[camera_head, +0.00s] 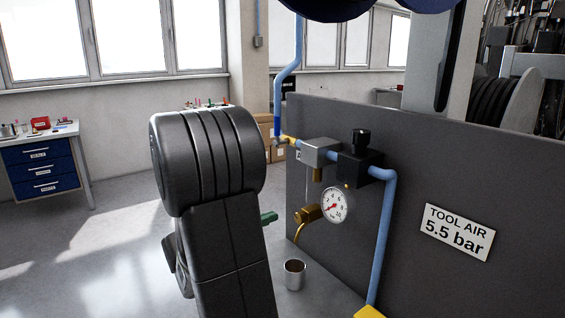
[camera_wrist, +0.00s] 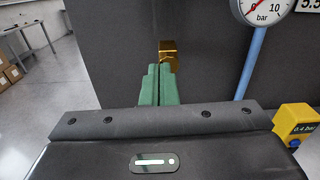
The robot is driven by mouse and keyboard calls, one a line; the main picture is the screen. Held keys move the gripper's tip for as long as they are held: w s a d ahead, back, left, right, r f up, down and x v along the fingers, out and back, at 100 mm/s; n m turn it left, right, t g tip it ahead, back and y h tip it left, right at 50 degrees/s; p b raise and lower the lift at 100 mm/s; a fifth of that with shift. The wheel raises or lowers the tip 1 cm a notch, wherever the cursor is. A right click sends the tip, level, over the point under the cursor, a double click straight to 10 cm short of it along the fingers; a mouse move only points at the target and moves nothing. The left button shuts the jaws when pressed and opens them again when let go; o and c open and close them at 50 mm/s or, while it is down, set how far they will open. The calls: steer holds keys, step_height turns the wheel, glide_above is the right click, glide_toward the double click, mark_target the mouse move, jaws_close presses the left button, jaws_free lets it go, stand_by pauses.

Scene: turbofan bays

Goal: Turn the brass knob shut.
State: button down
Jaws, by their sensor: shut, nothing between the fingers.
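A brass knob (camera_head: 308,214) with a curved brass spout below it sits just left of the round gauge in the head view. In the wrist view a squarish brass part (camera_wrist: 168,50) shows straight beyond my fingertips, its lower part partly hidden by them. My gripper (camera_wrist: 159,72) has green fingers, shut together with nothing between them. In the head view one green fingertip (camera_head: 269,218) shows left of the knob, apart from it, with most of the gripper hidden behind my dark arm. I cannot tell the exact gap or whether the knob is turned.
The pressure gauge (camera_head: 336,205), blue pipe (camera_head: 386,230) and black regulator (camera_head: 360,165) are mounted on the dark panel (camera_head: 430,180). A metal cup (camera_head: 294,274) stands below the spout. A yellow box (camera_wrist: 295,122) is at lower right in the wrist view. Floor at left is clear.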

steer(key=x, duration=0.7)
steer(key=shift+b, duration=0.3)
steer(key=shift+s+f, duration=0.1)
steer(key=shift+f, duration=0.1)
stand_by(0.5)
steer(key=shift+s+d, duration=0.15)
stand_by(0.3)
steer(key=shift+s+d+r, duration=0.45)
steer(key=shift+s, duration=0.25)
steer(key=shift+v, duration=2.95)
